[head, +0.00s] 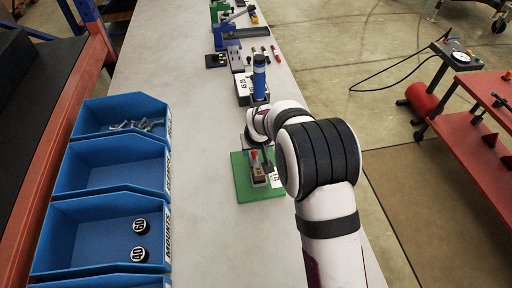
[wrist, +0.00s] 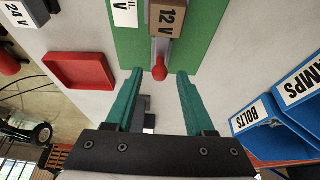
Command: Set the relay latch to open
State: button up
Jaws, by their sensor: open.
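A green board (head: 243,191) lies on the bench in the head view; it also shows at the top of the wrist view (wrist: 130,45). On it stands a brown block (wrist: 165,20) marked 12 V, with a grey lever ending in a red knob (wrist: 159,73). I take this lever to be the relay latch; its set position cannot be told. The red knob also shows in the head view (head: 253,154). My gripper (wrist: 160,75) is open, its two green fingers apart on either side of the red knob. In the head view my arm largely hides the gripper.
Blue bins (head: 110,180) stand left of the board, some holding small parts. A blue cylinder (head: 259,78) stands on a grey base behind it. A red tray (wrist: 80,70) and a grey block marked 24 V (wrist: 28,10) show in the wrist view. Bench left of the board is clear.

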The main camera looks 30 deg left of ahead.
jog(key=shift+f, duration=0.1)
grip_shut()
dwell(1.4)
